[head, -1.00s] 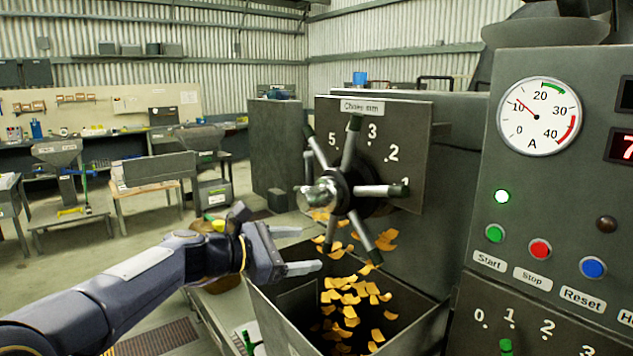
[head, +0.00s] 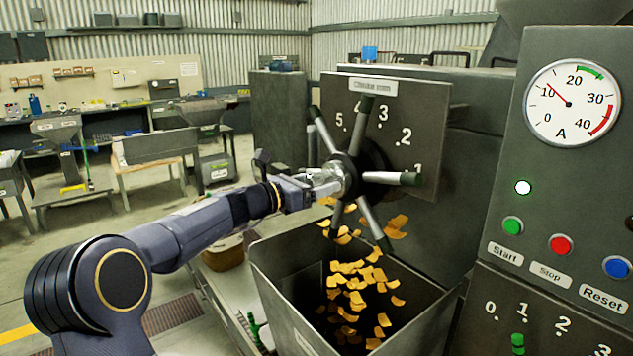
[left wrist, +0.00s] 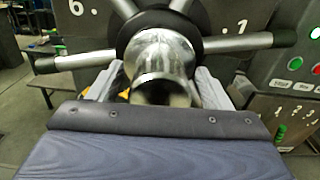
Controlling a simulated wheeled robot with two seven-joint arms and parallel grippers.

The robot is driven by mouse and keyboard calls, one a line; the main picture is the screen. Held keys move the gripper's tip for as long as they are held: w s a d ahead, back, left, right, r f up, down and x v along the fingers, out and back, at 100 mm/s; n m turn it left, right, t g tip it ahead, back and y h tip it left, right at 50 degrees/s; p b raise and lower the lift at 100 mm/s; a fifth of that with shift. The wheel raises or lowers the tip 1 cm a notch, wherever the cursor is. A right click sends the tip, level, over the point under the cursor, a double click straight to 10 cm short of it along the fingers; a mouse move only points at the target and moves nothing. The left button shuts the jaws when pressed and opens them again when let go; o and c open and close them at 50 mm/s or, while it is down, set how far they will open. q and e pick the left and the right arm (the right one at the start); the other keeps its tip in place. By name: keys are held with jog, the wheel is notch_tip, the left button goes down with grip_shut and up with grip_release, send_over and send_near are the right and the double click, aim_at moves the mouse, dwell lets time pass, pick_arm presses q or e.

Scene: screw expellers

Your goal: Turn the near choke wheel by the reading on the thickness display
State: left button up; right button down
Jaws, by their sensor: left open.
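The near choke wheel (head: 352,174) has a dark hub and several spokes with dark grips. It stands in front of a plate marked "Choke mm" (head: 385,125) with numbers around it. My left gripper (head: 322,184) is at the wheel's shiny centre boss. In the left wrist view the open fingers (left wrist: 155,88) lie on either side of the metal boss (left wrist: 160,60); I cannot tell whether they touch it. The thickness display is not visible now. My right gripper is not in view.
Orange flakes (head: 356,290) fall into an open grey bin (head: 275,262) below the wheel. The control panel at the right has an ammeter (head: 571,104) reading about 10, a lit green lamp (head: 523,187), and Start (head: 512,226), Stop (head: 561,244) and Reset (head: 616,267) buttons.

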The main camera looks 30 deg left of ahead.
pick_arm(q)
jog(key=c, duration=1.4)
jog(key=shift+f+m+b, duration=0.2)
jog(key=shift+m+b, duration=0.7)
jog(key=shift+b, duration=0.15)
jog(key=shift+d+r+m+b, duration=0.1)
jog(key=shift+d+m+b, duration=0.05)
jog(key=shift+m+b, duration=1.65)
jog(key=shift+m, duration=0.3)
jog(key=o, duration=1.4)
